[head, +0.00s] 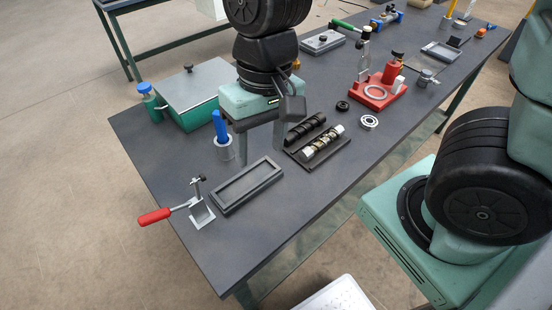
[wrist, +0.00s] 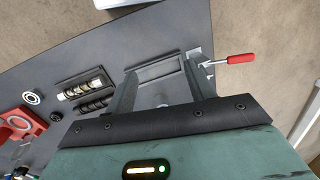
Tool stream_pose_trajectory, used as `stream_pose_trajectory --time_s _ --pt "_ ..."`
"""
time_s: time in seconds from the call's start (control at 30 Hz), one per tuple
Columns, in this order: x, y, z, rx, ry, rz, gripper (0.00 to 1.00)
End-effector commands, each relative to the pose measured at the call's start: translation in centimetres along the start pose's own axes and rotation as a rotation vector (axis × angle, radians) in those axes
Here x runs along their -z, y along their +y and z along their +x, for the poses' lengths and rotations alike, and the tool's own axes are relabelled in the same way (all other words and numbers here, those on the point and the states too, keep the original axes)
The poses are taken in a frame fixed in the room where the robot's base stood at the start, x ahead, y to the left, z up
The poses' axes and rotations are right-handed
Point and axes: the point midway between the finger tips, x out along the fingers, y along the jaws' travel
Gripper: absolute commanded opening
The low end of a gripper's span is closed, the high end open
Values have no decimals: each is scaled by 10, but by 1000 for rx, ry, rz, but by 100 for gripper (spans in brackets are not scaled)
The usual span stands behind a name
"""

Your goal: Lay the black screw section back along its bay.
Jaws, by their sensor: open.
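The black screw section (head: 306,128) lies at the far-left side of a dark tray (head: 338,152); I cannot tell whether it rests in the tray or just beside it. It also shows in the wrist view (wrist: 95,104). A brass and white ribbed section (head: 323,143) lies in the tray parallel to it and shows in the wrist view (wrist: 86,89). My gripper (head: 260,156) is open and empty, pointing down over the table to the left of the black section. In the wrist view, the fingers (wrist: 158,68) are spread wide, with the black section outside them on the left.
A grey rectangular frame (head: 217,209) with an empty recess lies in front. A red-handled clamp (head: 155,216) stands at the near left corner. A blue-handled tool in a cup (head: 224,152) is close to my gripper. A bearing (head: 368,122) and red fixture (head: 382,92) are rightward.

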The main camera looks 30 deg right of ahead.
Motion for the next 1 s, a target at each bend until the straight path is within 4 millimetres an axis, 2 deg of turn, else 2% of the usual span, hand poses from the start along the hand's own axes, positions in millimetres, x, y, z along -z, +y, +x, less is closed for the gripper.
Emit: stream_pose_trajectory --time_s 0.03,0.1,0.2,0.3,1.0 --pt "-19 -9 -5 -18 13 -154 54" --pt "-39 -15 -8 -47 24 -330 54" --pt "-56 -19 -10 -81 34 -492 54" --pt "-64 -20 -10 -98 37 -564 54" --pt "-64 -20 -10 -98 36 -570 54"
